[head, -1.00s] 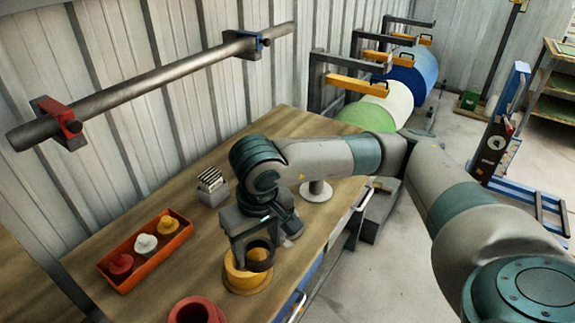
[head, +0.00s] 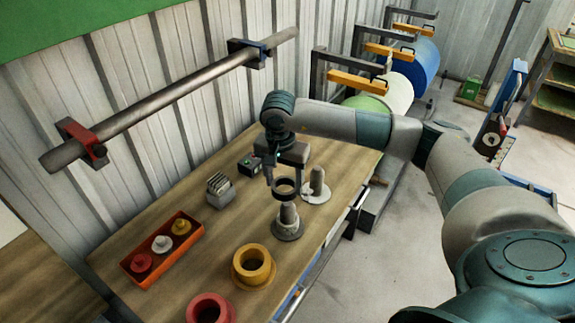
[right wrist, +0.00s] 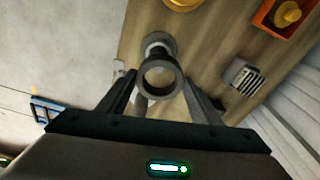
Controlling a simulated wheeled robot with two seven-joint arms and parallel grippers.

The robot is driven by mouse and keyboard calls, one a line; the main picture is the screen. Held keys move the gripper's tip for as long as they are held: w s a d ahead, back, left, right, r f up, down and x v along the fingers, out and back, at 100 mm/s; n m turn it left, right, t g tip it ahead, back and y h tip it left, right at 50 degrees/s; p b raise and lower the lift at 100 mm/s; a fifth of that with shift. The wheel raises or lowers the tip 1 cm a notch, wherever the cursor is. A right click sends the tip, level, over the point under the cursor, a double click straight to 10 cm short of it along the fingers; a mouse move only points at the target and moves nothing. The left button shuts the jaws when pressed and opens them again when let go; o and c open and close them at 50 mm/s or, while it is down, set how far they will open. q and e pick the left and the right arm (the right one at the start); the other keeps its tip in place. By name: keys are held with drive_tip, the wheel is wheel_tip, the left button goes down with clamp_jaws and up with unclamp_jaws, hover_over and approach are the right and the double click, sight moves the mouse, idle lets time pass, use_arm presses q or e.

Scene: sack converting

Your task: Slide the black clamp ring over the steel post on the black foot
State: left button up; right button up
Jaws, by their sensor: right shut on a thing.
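My right gripper (head: 285,182) is shut on the black clamp ring (head: 284,196), held with its hole facing down. The ring also shows between the fingers in the right wrist view (right wrist: 179,80). The steel post (head: 289,214) stands upright on a dark round foot (head: 288,234) on the bench. In the head view the ring is just above and slightly left of the post's top. In the right wrist view the post (right wrist: 155,43) shows beyond the ring's far edge, not centred in its hole. My left gripper is not in view.
A second post (head: 317,181) on a pale foot (head: 316,195) stands close behind, to the right. A yellow flanged cup (head: 254,264) and a red one (head: 209,308) stand in front. An orange tray (head: 190,247) and a grey slotted holder (head: 221,193) are at left.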

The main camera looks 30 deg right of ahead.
sight(287, 204)
drive_tip(key=shift+w+d+r+m, duration=0.1)
drive_tip(key=shift+w+d+m, duration=0.25)
drive_tip(key=shift+d, duration=0.35)
drive_tip(key=shift+s, duration=0.1)
drive_tip(key=shift+a+f+b, duration=0.15)
drive_tip(key=shift+f+b, duration=3.8)
drive_tip(key=shift+b, duration=0.2)
drive_tip(key=shift+f+b, duration=0.95)
drive_tip(key=shift+f, duration=0.15)
drive_tip(key=shift+f, duration=0.15)
